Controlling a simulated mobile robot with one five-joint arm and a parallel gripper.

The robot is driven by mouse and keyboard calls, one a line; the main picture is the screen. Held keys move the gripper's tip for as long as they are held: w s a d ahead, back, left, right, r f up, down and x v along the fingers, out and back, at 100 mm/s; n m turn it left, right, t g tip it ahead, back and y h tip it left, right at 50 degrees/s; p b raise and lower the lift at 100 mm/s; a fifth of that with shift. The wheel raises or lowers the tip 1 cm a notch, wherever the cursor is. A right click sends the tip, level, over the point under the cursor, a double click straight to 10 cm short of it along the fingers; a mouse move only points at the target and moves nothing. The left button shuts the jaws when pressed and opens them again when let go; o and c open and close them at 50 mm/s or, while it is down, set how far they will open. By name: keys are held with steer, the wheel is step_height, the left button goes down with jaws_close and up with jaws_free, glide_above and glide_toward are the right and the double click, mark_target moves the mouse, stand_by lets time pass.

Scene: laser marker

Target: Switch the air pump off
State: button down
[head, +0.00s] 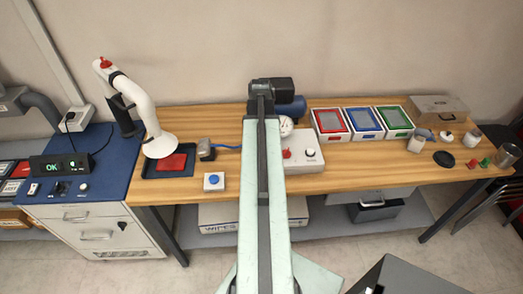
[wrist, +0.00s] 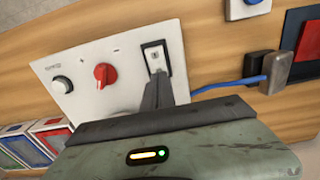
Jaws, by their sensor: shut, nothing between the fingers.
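A white control panel (head: 304,159) sits on the wooden bench, partly behind my arm in the head view. A blue cylinder (head: 293,108) and a round gauge (head: 286,127) stand behind it, apparently the pump. My arm hides the switch in the head view.
A blue-button box (head: 214,181), a grey block (head: 206,150) with a blue hose, and a white fume arm (head: 143,100) over a tray stand at left. Red, blue and green bins (head: 362,122) stand right of the pump. Bare bench lies in front of the bins.

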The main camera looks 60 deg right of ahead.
step_height(320, 180, up, 5)
steer(key=p, duration=0.3)
steer(key=shift+f+p, duration=0.2)
steer(key=shift+p, duration=0.2)
steer(key=w+a+f+n+b, duration=0.3)
steer(key=w+a+n, duration=0.3)
steer(key=w+a, duration=1.55)
steer(key=a+f+n+b, duration=0.2)
steer(key=a+n, duration=0.2)
steer(key=a, duration=2.4)
steer(key=shift+f+n, duration=0.2)
steer(key=shift+n, duration=0.2)
